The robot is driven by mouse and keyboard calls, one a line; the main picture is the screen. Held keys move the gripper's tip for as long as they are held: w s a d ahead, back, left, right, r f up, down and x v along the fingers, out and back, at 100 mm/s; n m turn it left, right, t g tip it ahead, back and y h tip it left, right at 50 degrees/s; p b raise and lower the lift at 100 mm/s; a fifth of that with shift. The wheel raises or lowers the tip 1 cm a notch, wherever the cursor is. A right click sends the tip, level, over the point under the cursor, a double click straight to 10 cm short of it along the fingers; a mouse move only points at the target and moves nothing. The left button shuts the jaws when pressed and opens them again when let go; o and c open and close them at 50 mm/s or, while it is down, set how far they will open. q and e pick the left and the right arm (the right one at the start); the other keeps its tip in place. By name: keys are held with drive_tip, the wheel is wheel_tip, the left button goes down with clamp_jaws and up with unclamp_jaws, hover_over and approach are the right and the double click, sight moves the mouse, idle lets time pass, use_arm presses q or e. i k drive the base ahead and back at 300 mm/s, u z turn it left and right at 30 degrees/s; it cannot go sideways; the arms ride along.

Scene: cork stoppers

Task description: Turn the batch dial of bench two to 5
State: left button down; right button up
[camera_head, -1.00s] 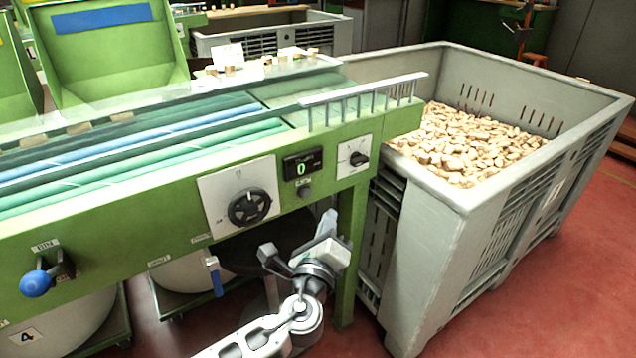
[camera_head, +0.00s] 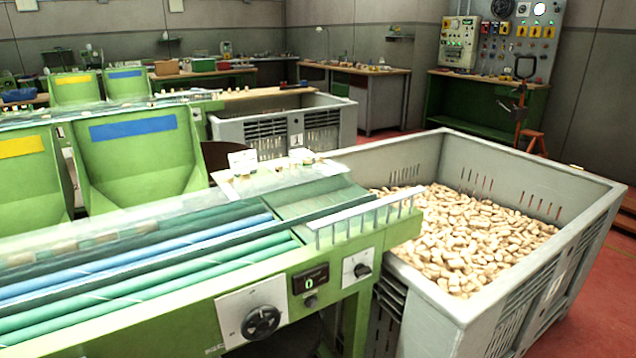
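A green sorting bench (camera_head: 190,318) with blue and green rollers fills the lower left. On its front panel is a large black dial (camera_head: 261,322) on a white plate (camera_head: 230,310). To its right is a small display (camera_head: 310,280) that reads 0, with a small dark knob below it. Neither of my grippers shows in this view. Which bench number this is cannot be read.
A large grey crate (camera_head: 600,207) full of corks stands against the bench's right end. A second grey crate (camera_head: 345,122) and another green bench stand behind. Worktables and a control board (camera_head: 498,40) line the back wall. Red floor is free at the far right.

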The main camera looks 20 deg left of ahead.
sight(360, 270)
drive_tip(key=k, duration=0.1)
drive_tip(key=u, duration=2.75)
drive_tip(key=i, duration=0.5)
drive_tip(key=z, duration=4.55)
drive_tip(key=i, duration=0.8)
drive_tip(key=u, duration=0.35)
